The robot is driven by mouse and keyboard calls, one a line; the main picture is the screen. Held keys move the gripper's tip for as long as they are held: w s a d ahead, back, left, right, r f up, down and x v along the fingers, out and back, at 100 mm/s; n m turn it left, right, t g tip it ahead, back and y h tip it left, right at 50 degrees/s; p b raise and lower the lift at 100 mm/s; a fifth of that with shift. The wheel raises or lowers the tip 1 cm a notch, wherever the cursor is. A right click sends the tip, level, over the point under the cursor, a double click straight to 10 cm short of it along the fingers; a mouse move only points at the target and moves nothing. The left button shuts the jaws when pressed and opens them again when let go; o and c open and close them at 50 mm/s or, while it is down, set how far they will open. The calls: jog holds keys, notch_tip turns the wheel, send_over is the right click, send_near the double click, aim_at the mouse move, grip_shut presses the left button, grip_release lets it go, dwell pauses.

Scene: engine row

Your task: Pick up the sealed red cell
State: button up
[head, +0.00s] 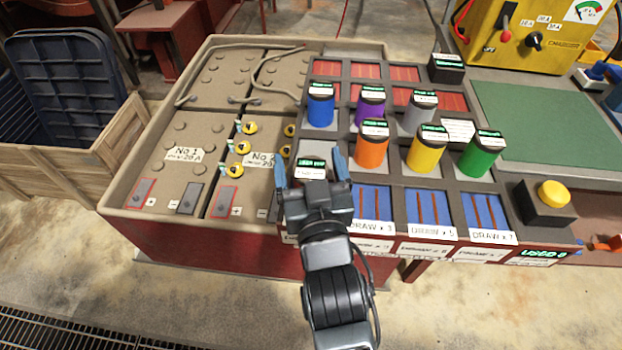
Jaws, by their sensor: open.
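No cell with a red body can be made out in the head view. My gripper (309,168) is open above the left end of the cell rack (391,182), its two blue fingertips apart. Between the fingers shows a dark top with a green-lit label and a white tag (311,173); what is below it is hidden by my gripper, so I cannot tell its colour. Upright cells stand nearby: blue (320,110), purple (369,112), grey (418,115), orange (371,151), yellow (426,155) and green (480,159).
A battery block (178,133) with yellow-capped terminals and a raised rim lies left of the rack. A yellow charger (505,35) stands at the back right. A green mat (545,120) is bare. A yellow button box (548,208) sits at the right.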

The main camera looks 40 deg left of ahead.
jog(key=c, duration=1.5)
jog(key=shift+r, duration=0.15)
